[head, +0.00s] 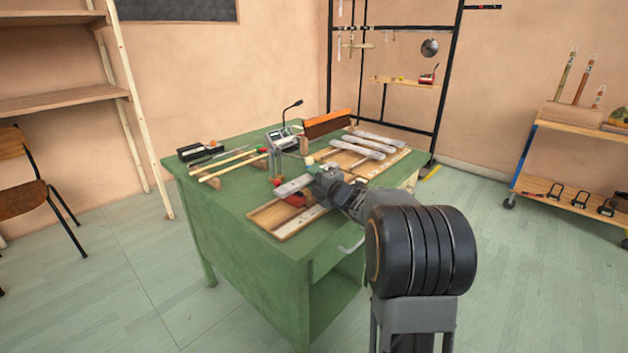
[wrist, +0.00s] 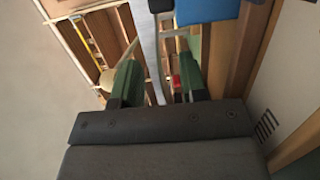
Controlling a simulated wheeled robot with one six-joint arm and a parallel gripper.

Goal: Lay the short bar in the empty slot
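A light grey bar (head: 293,186) shows just left of my gripper (head: 318,172) in the head view, above a red object on the green desk. In the wrist view the grey bar (wrist: 148,45) runs lengthwise between the two green fingers of my gripper (wrist: 158,75). A gap shows between the bar and the right finger, so the gripper looks open around or above it. Several grey bars (head: 365,147) lie across a wooden frame (head: 345,160) on the desk. The frame's near part (head: 285,226) is partly hidden by my arm, and I cannot make out the empty slot clearly.
The green desk (head: 230,215) also holds mallets or sticks (head: 230,165), a black case (head: 200,151), a device with a bent lamp-like neck (head: 284,140) and an orange-topped block (head: 328,122). A red object (wrist: 176,82) shows between the fingers. Floor is free around the desk.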

